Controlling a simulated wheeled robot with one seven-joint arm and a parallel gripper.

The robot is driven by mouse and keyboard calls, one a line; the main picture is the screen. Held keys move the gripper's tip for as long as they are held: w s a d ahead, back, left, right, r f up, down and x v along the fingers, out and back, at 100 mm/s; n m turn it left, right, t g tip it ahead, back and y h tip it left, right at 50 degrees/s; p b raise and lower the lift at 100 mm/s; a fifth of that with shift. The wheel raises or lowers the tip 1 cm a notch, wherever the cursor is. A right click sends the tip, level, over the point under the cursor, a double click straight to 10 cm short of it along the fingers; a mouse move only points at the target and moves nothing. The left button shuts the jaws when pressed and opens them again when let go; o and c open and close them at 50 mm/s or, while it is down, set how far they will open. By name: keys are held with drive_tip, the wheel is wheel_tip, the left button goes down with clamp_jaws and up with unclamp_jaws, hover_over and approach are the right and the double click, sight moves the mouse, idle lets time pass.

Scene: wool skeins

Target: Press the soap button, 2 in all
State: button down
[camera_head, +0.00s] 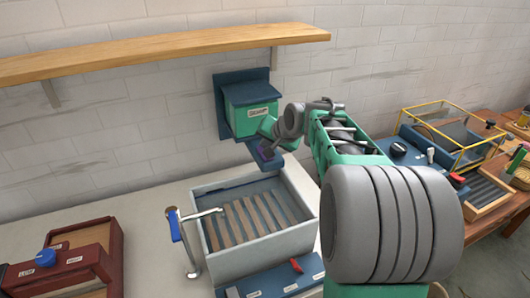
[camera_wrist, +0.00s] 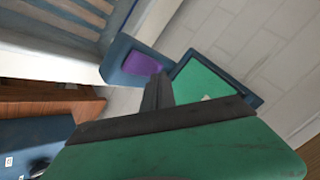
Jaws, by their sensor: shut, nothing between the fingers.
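A green soap dispenser (camera_head: 248,108) with a small label hangs on a blue backing on the wall; it also shows in the wrist view (camera_wrist: 200,82). A blue ledge (camera_head: 244,144) juts out under it. A purple pad, apparently the soap button (camera_wrist: 146,60), is set in this ledge in the wrist view; in the head view my gripper mostly covers it. My gripper (camera_wrist: 157,88) is shut and empty. Its dark fingertips overlap the edge of the ledge beside the purple pad in the wrist view. I cannot tell whether they touch it.
A pale sink (camera_head: 205,263) with a slatted bottom and a blue-handled tap (camera_head: 178,232) stands below the dispenser. A wooden shelf (camera_head: 160,52) runs above. A yellow-framed case (camera_head: 455,130) stands at right, a dark red tray (camera_head: 95,240) at left.

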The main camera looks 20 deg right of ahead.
drive_tip(key=shift+f+b, duration=0.35)
drive_tip(key=shift+f, duration=0.05)
drive_tip(key=shift+f+b, duration=0.45)
drive_tip(key=shift+f, duration=0.15)
idle(0.7)
drive_tip(key=shift+r+p, duration=0.6)
drive_tip(key=shift+r, duration=0.4)
drive_tip(key=shift+r+p, duration=1.7)
drive_tip(key=shift+r, duration=0.85)
idle(0.4)
